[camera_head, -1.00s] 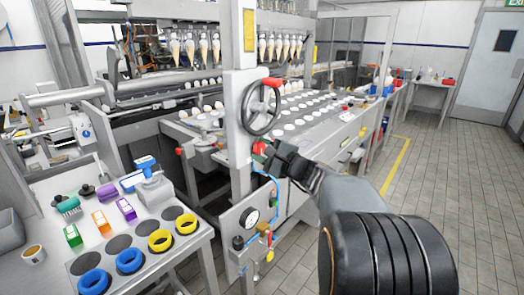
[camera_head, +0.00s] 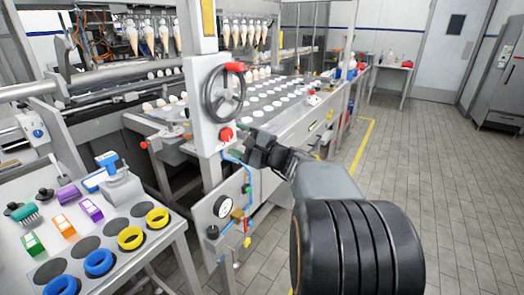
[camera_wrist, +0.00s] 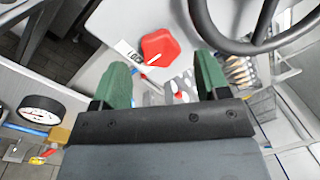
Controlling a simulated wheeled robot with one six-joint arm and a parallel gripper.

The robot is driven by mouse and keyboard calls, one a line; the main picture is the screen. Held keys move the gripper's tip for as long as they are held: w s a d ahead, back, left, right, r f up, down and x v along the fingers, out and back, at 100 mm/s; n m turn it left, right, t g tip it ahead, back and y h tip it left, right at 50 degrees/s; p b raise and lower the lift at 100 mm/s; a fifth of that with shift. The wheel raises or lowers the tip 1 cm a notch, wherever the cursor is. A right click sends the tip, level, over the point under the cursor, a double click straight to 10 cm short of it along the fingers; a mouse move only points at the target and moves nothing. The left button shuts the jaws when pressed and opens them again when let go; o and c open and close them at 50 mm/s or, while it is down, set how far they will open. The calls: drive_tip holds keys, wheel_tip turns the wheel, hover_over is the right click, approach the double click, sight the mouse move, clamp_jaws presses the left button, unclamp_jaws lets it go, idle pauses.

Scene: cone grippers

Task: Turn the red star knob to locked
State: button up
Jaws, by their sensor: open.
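The red star knob (camera_head: 226,135) sits on the grey machine post, below the black handwheel. In the wrist view the knob (camera_wrist: 160,47) shows whole, with a white label strip (camera_wrist: 129,53) at its left edge; its lettering is only partly legible. My gripper (camera_head: 245,143) is open and empty, to the right of the knob and a little below it in the head view. In the wrist view its two green fingers (camera_wrist: 160,75) stand apart, with the knob beyond the gap between them. The fingers do not touch the knob. I cannot tell the knob's set position.
The black handwheel (camera_head: 224,92) with a red grip is close above the knob. A pressure gauge (camera_head: 223,206), blue hose and small valves are below it. A bench (camera_head: 178,226) with coloured rings and tools stands at the left. The floor at the right is clear.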

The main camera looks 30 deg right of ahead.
drive_tip(key=v, duration=1)
drive_tip(key=shift+s, duration=0.2)
drive_tip(key=shift+d, duration=0.2)
drive_tip(key=s+a+f+n+g+h+p, duration=0.4)
drive_tip(key=s+a+f+n+g+p, duration=0.35)
drive_tip(key=f+g, duration=0.5)
drive_tip(key=s+a+r+n+g+h+p, duration=0.1)
drive_tip(key=s+a+r+n+h+p, duration=0.1)
drive_tip(key=a+r+n+p, duration=0.3)
drive_tip(key=a+r+n+h, duration=0.1)
drive_tip(key=a+r+n, duration=0.2)
drive_tip(key=n, duration=0.3)
drive_tip(key=shift+a+h, duration=0.4)
drive_tip(key=shift+a, duration=0.05)
drive_tip(key=shift+g, duration=0.25)
